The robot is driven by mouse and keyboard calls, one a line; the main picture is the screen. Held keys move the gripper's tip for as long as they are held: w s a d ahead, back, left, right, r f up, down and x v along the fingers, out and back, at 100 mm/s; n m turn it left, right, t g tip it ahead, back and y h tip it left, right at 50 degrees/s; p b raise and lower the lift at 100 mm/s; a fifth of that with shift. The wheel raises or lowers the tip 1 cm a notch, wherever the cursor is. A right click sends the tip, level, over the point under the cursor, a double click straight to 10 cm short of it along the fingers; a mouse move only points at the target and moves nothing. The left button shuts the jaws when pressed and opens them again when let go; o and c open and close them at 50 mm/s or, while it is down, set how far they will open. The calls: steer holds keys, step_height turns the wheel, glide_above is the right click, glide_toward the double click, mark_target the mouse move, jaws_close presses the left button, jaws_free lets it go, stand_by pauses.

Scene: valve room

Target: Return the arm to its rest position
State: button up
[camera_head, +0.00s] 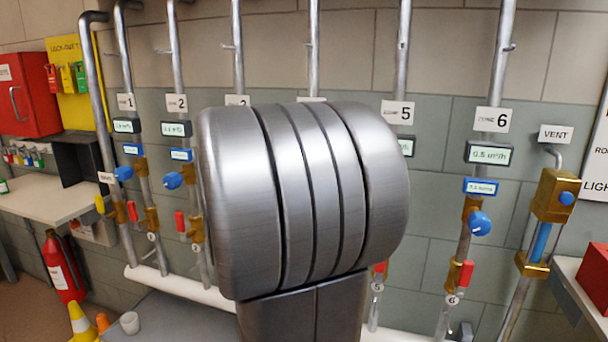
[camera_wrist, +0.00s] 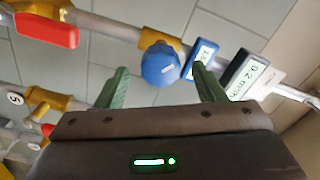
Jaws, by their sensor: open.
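My gripper (camera_wrist: 161,72) shows in the wrist view, with its two green fingers apart and nothing held between them. A blue round knob (camera_wrist: 161,64) on a brass-fitted pipe lies beyond the fingers, in line with the gap. I cannot tell whether a finger touches it. A small blue-framed display (camera_wrist: 200,58) is by the right fingertip. In the head view my own large grey arm link fills the middle and hides my gripper and much of the pipes for the middle zones.
In the wrist view a red lever (camera_wrist: 46,30) sits left of the knob and a dark-framed meter (camera_wrist: 244,72) to its right. The head view shows the zone 6 knob (camera_head: 480,223), a vent valve (camera_head: 555,195), a workbench (camera_head: 50,193) and a fire extinguisher (camera_head: 62,268).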

steer(key=x, duration=0.5)
steer(key=shift+w+d+b, duration=0.15)
steer(key=shift+w+b, duration=0.1)
steer(key=shift+b, duration=0.05)
steer(key=shift+w+r+n+p, duration=0.2)
steer(key=shift+n+p, duration=0.1)
steer(key=shift+p, duration=0.35)
steer(key=shift+s+r+n+p, duration=0.1)
steer(key=shift+s+n+p, duration=0.05)
steer(key=shift+n+p, duration=0.9)
steer(key=n+p, duration=0.3)
steer(key=shift+n, duration=0.35)
steer(key=n+p, duration=0.6)
steer(key=p, duration=0.2)
steer(key=shift+d+n, duration=0.1)
steer(key=shift+n, duration=0.2)
steer(key=v, duration=0.4)
steer(key=shift+s+f+b, duration=0.3)
steer(key=shift+b, duration=0.1)
